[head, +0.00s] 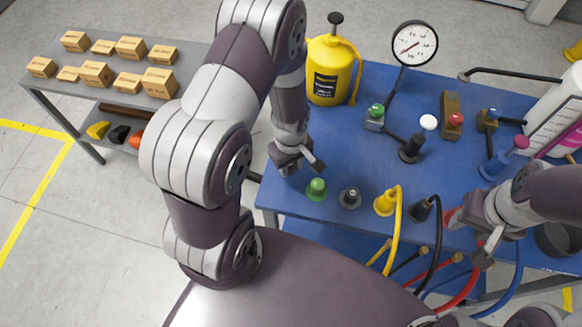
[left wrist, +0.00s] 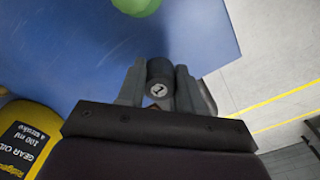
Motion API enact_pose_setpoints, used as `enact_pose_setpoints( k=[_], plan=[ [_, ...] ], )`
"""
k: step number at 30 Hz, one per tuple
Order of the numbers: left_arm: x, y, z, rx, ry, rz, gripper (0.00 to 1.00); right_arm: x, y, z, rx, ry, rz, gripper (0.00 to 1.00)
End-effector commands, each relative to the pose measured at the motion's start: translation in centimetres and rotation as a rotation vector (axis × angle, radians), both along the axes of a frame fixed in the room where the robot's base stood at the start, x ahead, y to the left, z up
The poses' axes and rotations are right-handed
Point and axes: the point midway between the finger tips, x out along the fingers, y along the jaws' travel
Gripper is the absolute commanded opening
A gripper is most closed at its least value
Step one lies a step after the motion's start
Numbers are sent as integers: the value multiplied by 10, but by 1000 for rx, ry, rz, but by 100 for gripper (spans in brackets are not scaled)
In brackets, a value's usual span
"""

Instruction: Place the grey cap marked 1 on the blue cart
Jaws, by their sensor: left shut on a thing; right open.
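My left gripper (head: 303,166) is shut on the grey cap marked 1 (left wrist: 158,88), held between its two fingers with the number facing the left wrist camera. In the head view the fingers hide the cap. The gripper is at the left edge of the blue cart (head: 345,150), just behind a green-topped fitting (head: 317,188). In the left wrist view, blue cart surface lies beyond the cap. Whether the cap touches the cart I cannot tell. My right gripper (head: 484,258) is open at the cart's front right, near the hoses.
A yellow oil can (head: 328,72) and a gauge (head: 413,43) stand at the back. A black fitting (head: 350,197), a yellow plug (head: 387,203) and a black plug (head: 422,209) line the front. A grey shelf (head: 190,48) with boxes stands left. The cart's middle-left is clear.

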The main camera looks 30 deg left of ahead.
Motion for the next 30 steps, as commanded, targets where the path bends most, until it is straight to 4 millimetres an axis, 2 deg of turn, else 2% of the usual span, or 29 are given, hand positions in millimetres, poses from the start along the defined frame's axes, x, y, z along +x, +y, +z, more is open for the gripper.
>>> enact_pose_setpoints(
  k=[3, 6, 17, 18, 19, 20, 27, 30],
  plan=[
    [-2, 0, -22, 0, 6, -1, 0, 0, 0, 6, 0, 0, 0, 43],
    [-1, 0, -33, -1, 3, -2, 0, 0, 0, 7, 0, 0, 0, 43],
    [-1, 0, -40, 0, 1, -1, 0, 0, 0, 2, 0, 0, 0, 43],
    [0, 0, -38, 0, 1, -1, 48, 0, 0, 3, 0, 0, 0, 43],
    [0, 0, -38, 0, 1, -1, 58, 0, 0, 4, 0, 0, 0, 43],
    [0, 0, -38, 0, 1, -1, 61, 0, 0, 4, 0, 0, 0, 43],
    [0, 0, -37, 0, 1, -1, 61, 0, 0, 4, 0, 0, 0, 43],
    [0, 0, -31, 0, 0, -1, 61, 0, 0, 8, 0, 0, 0, 43]
  ],
)
